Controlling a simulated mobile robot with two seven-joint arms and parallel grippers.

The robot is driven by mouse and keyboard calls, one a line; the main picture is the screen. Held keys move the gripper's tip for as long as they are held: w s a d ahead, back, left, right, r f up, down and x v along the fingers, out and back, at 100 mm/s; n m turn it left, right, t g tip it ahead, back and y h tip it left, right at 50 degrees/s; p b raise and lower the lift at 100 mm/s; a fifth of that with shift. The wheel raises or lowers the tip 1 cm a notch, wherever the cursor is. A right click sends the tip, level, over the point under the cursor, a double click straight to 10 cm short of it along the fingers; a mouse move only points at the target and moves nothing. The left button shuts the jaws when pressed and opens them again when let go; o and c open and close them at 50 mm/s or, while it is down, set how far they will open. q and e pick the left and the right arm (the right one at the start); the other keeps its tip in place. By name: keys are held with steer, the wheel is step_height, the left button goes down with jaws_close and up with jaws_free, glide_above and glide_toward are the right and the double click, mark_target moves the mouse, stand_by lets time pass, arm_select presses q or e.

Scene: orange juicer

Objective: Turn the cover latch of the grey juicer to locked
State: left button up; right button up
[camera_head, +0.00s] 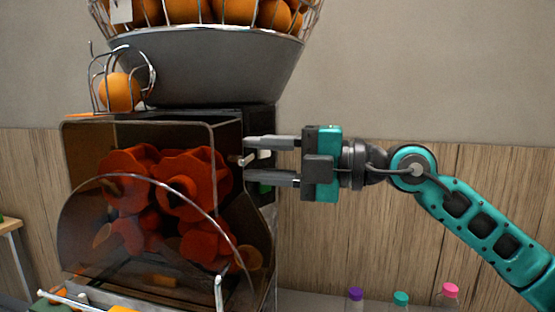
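The grey juicer (205,68) stands on the left of the head view. A clear, tinted cover (75,235) fronts its red pressing drums (185,185). A small pale peg (247,159), which looks like the cover latch, sticks out at the cover's upper right edge. My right gripper (258,161) comes in from the right with its fingers level, one above the other. It is open, and the peg shows in the gap between the fingertips. I cannot tell whether the fingers touch it, nor whether the latch is locked. My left gripper is not in view.
A wire basket of oranges (235,12) tops the juicer, and one orange (119,92) sits in a wire chute at left. Bottles with purple (355,294), teal (401,298) and pink (450,290) caps stand at lower right. The space above my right arm is clear.

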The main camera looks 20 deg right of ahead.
steer(key=b+v, duration=0.7)
steer(key=v, duration=0.5)
steer(key=shift+s+d, duration=0.25)
steer(key=shift+d, duration=0.05)
